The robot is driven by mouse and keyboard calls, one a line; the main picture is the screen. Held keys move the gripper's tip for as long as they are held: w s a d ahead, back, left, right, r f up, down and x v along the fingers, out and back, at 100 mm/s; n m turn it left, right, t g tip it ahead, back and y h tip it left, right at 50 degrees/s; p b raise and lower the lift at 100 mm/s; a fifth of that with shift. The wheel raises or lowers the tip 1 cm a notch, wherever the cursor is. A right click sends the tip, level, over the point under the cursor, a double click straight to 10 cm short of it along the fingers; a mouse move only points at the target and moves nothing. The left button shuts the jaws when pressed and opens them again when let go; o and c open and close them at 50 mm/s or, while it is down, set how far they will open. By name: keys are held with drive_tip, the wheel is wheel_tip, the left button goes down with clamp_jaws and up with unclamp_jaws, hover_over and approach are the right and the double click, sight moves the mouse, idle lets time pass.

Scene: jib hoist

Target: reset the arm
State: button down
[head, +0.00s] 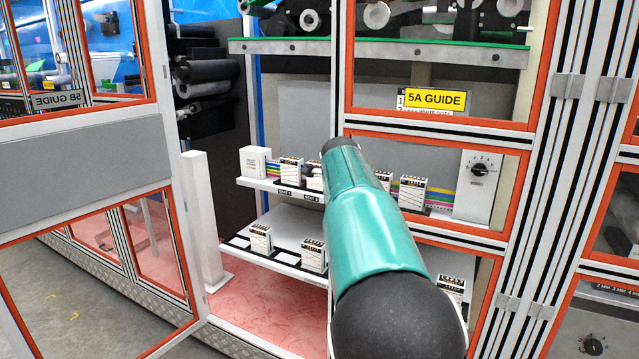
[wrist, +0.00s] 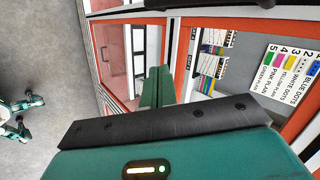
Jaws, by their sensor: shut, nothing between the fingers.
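My teal arm reaches forward across the middle of the head view, towards the orange-framed cabinet (head: 430,130). In that view the far end of the arm hides my gripper. In the wrist view my gripper (wrist: 158,88) shows as teal fingers close together, shut and empty. They point towards the cabinet opening, where a floor and a white post show. I see no contact between the fingers and anything.
An orange-framed door (head: 80,135) stands open at the left. Inside, white shelves (head: 275,258) hold several small boxed modules. A white knob box (head: 482,185) sits right of my arm, below the 5A GUIDE label (head: 436,99). Grey floor (head: 75,300) shows at lower left.

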drive_tip(key=s+d+n+g+y, duration=0.1)
drive_tip(key=s+d+n, duration=0.3)
drive_tip(key=s, duration=0.6)
drive_tip(key=s+d+n+g+y, duration=0.1)
drive_tip(key=s+d+n, duration=0.35)
drive_tip(key=s, duration=0.65)
drive_tip(key=s+f+n, duration=0.3)
drive_tip(key=s, duration=0.5)
drive_tip(key=s+a+f+n, duration=0.1)
drive_tip(key=s+f+n, duration=0.2)
drive_tip(key=s, duration=0.5)
drive_tip(key=s+f+n, duration=0.3)
drive_tip(key=s+n, duration=0.2)
drive_tip(key=s, duration=0.4)
drive_tip(key=shift+a+f+g, duration=0.15)
drive_tip(key=shift+f+g, duration=0.15)
drive_tip(key=shift+f, duration=0.05)
drive_tip(key=shift+a, duration=0.15)
